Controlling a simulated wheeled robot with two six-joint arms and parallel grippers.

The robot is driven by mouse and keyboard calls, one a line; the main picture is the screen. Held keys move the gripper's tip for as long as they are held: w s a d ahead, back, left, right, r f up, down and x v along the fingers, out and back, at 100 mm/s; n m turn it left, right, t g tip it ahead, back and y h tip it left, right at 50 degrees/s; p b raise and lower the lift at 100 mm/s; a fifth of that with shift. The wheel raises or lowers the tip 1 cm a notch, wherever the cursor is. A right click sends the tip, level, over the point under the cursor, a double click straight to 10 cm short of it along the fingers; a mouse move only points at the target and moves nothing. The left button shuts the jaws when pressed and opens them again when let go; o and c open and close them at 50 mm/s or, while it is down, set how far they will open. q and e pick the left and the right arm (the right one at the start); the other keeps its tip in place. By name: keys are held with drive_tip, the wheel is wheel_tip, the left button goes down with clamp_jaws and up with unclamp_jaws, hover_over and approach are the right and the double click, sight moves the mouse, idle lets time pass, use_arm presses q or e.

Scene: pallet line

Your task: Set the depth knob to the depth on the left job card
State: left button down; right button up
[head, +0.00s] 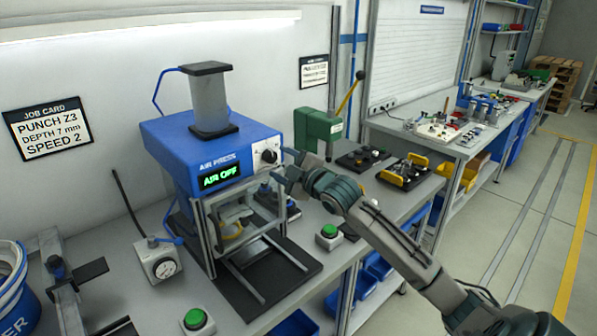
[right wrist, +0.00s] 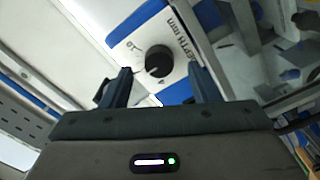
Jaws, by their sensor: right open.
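The left job card (head: 47,130) hangs on the wall at the left and reads PUNCH Z3, DEPTH 7 mm, SPEED 2. The pointer's number is too small to tell. My right gripper (head: 287,170) is open and empty, close to the knob. My left gripper is out of view.
Green buttons (head: 329,232) and (head: 197,320) sit on the bench. A green lever press (head: 318,130) stands behind my right gripper. A second card (head: 313,71) hangs on the wall.

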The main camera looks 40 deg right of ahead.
drive_tip(key=s+b, duration=0.1)
drive_tip(key=s, duration=0.7)
drive_tip(key=shift+d, duration=0.3)
idle(0.4)
